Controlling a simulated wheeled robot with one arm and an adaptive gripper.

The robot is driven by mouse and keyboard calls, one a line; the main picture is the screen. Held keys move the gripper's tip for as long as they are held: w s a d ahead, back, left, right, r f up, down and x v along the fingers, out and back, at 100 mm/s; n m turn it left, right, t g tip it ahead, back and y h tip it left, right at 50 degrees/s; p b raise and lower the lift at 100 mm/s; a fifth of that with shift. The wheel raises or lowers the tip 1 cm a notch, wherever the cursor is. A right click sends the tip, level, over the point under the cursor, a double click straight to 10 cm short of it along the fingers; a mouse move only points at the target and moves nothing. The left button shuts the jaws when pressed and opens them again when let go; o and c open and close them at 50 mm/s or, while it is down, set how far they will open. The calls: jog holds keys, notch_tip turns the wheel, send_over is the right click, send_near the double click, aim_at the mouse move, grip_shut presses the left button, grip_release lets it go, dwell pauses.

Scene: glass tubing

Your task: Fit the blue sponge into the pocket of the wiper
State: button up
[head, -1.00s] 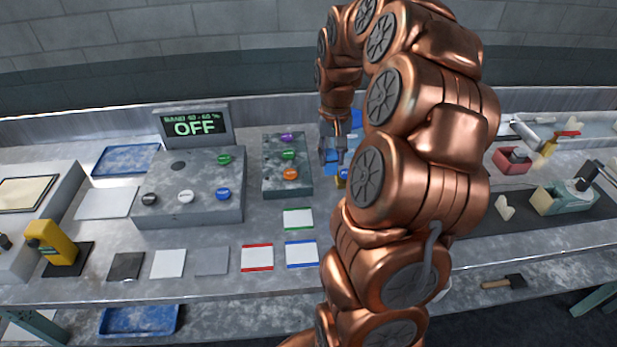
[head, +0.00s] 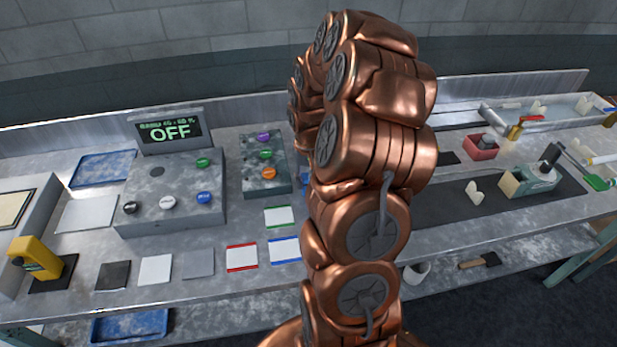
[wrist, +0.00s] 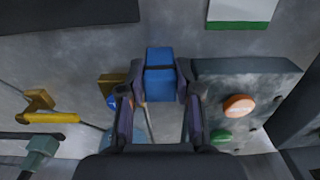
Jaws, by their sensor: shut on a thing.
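The blue sponge (wrist: 160,75), a small block with a dark band across it, sits between the fingertips of my gripper (wrist: 160,92) in the wrist view. The fingers are shut on its sides and hold it above the grey bench. In the head view my copper arm hides the gripper and the sponge. I cannot pick out the wiper or its pocket with certainty in either view.
A grey button block (wrist: 240,95) is right of my gripper in the wrist view; it also shows in the head view (head: 247,178). A yellow fitting (wrist: 45,116) lies to the left. A red holder (head: 481,148) and a pale green device (head: 535,180) stand on the right bench.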

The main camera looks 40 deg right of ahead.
jog(key=shift+f, duration=0.15)
jog(key=o, duration=0.9)
